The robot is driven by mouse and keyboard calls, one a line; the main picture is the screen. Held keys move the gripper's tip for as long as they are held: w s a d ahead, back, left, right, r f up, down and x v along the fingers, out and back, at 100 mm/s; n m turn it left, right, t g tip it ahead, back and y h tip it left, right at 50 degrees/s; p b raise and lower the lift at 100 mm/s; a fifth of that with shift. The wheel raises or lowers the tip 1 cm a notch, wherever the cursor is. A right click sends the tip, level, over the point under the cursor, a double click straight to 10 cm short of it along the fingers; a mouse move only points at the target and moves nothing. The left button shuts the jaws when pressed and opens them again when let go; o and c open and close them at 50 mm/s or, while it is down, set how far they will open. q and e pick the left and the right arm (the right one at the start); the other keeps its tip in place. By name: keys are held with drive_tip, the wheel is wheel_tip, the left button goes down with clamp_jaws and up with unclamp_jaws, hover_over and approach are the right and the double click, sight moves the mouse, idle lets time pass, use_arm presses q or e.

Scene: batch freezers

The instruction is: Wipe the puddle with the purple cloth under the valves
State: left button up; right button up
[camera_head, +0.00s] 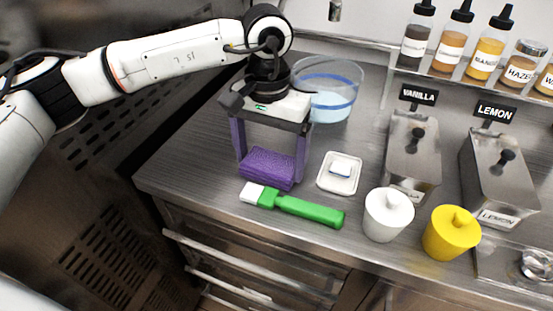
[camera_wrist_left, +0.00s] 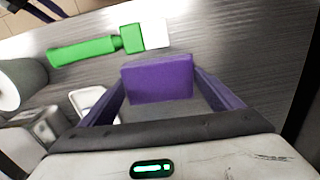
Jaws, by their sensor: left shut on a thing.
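The purple cloth (camera_head: 267,168) is a thick block at the left part of the steel counter. My left gripper (camera_head: 269,158) reaches down from above and is shut on it, with one purple finger at each end. In the left wrist view the cloth (camera_wrist_left: 158,80) sits between the fingertips of my left gripper (camera_wrist_left: 160,88). I cannot tell whether the cloth touches the counter. One metal nozzle (camera_head: 335,10) shows at the top edge; I cannot tell if it is a valve. I see no clear puddle.
A green-handled brush (camera_head: 308,210) lies just in front of the cloth. A white dish (camera_head: 340,184) stands to its right, a clear tub (camera_head: 348,72) behind. White (camera_head: 388,215) and yellow (camera_head: 450,235) pots and steel VANILLA (camera_head: 412,150) and LEMON (camera_head: 505,170) containers stand further right.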

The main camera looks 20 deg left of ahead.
sight(270, 150)
use_arm(q)
drive_tip(key=shift+w+a, duration=0.55)
drive_tip(key=shift+w, duration=0.9)
drive_tip(key=shift+w+d, duration=0.2)
drive_tip(key=shift+w, duration=0.2)
drive_tip(key=shift+w+d, duration=0.1)
drive_tip(key=shift+w, duration=1.85)
drive_tip(key=shift+s+f+b, duration=0.1)
drive_tip(key=shift+s+b, duration=0.2)
drive_tip(key=shift+s, duration=3.55)
drive_tip(key=shift+r, duration=0.25)
drive_tip(key=shift+r+p, duration=1.6)
drive_tip(key=shift+r, duration=1.5)
